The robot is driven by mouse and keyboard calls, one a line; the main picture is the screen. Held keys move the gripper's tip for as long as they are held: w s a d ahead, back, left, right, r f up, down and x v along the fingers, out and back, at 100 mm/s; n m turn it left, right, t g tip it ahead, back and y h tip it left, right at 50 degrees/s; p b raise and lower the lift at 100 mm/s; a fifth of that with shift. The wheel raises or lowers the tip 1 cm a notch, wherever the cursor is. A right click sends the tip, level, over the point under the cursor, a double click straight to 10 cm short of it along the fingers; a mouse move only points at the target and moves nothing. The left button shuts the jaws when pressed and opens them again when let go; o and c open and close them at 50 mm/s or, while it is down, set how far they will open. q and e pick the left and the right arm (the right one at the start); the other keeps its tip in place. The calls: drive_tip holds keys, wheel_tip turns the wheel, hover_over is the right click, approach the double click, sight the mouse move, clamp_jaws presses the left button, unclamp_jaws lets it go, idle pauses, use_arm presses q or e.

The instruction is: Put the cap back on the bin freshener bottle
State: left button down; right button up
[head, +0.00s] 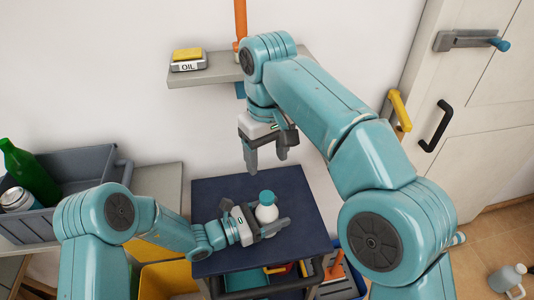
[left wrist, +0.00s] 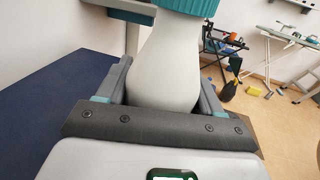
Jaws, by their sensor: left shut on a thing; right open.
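The white bottle (head: 267,213) stands upright over the dark blue table top, with the teal cap (head: 266,197) on its top. My left gripper (head: 262,222) is shut around the bottle's body from the left. In the left wrist view the white bottle (left wrist: 165,65) is between the two fingers, and the teal cap (left wrist: 188,7) is cut by the top edge. I cannot tell whether the cap is fully seated. My right gripper (head: 267,162) is open and empty, pointing down above the cap and apart from it.
The dark blue table top (head: 215,195) is mostly clear. A grey crate (head: 85,170) with a green bottle and a can stands at left. A wall shelf (head: 215,75) holds an OIL box behind my right arm. Bins stand below the table.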

use_arm(q)
drive_tip(key=shift+c, duration=0.4)
unclamp_jaws()
drive_tip(key=b+v, duration=0.2)
drive_tip(key=v, duration=1.4)
drive_tip(key=shift+a, duration=0.15)
drive_tip(key=shift+r, duration=0.1)
